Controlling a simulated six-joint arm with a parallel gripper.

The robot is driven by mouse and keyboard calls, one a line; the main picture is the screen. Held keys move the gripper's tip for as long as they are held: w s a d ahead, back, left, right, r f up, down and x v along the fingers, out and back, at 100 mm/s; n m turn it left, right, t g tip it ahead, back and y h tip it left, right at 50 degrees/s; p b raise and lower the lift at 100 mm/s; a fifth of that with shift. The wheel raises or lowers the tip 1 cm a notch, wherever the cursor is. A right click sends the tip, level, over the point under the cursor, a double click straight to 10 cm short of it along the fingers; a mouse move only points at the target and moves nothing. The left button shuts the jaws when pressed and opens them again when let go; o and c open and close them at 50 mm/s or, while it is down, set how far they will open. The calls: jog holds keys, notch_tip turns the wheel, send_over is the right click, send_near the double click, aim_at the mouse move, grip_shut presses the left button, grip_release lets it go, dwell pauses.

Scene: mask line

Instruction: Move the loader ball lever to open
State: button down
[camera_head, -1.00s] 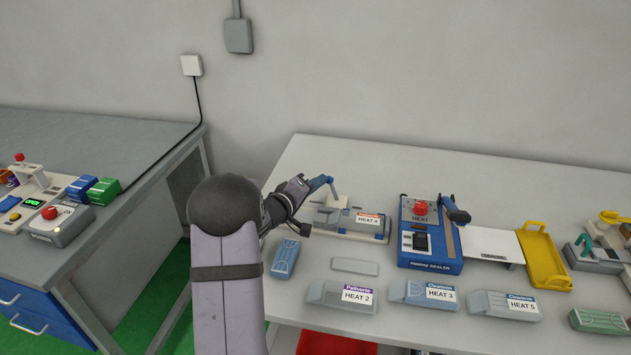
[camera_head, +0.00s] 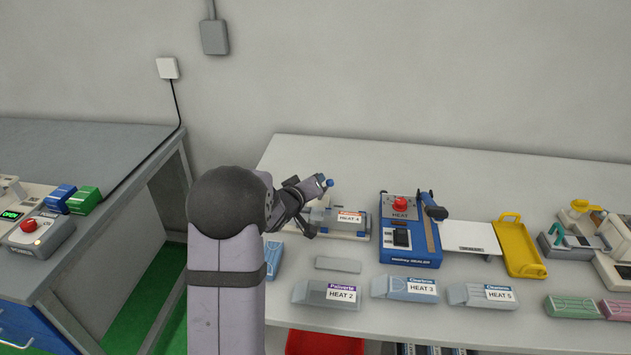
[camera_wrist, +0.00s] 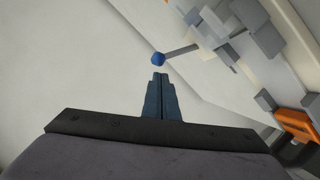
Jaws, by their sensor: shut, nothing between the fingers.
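The loader ball lever is a thin grey rod (camera_wrist: 182,51) with a blue ball (camera_wrist: 158,59) at its end. In the head view the ball (camera_head: 328,183) shows above the left part of the grey loader with the HEAT 4 label (camera_head: 349,217). My gripper (camera_wrist: 160,76) is shut and empty. In the wrist view its blue fingertips point at the ball, with a small gap seen between them. In the head view my gripper (camera_head: 321,181) is at the ball, and contact cannot be told. The lever's base is hidden there behind my gripper.
A blue heat sealer (camera_head: 409,253) stands right of the loader, then a white plate (camera_head: 468,238) and a yellow tray (camera_head: 519,250). Grey boxes labelled HEAT 2 (camera_head: 325,295), HEAT 3 (camera_head: 403,287) and HEAT 5 (camera_head: 480,296) line the front. The table behind the loader is clear.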

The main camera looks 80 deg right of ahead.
jog(key=shift+r+p, duration=0.75)
jog(key=shift+p, duration=0.05)
jog(key=shift+r, duration=0.1)
jog(key=d+r+p+v, duration=0.1)
jog(key=r+p+v, duration=0.1)
jog(key=v, duration=1)
jog(key=shift+w+a+r+p, duration=0.3)
jog(key=shift+a+r+p, duration=0.1)
jog(key=shift+r, duration=0.1)
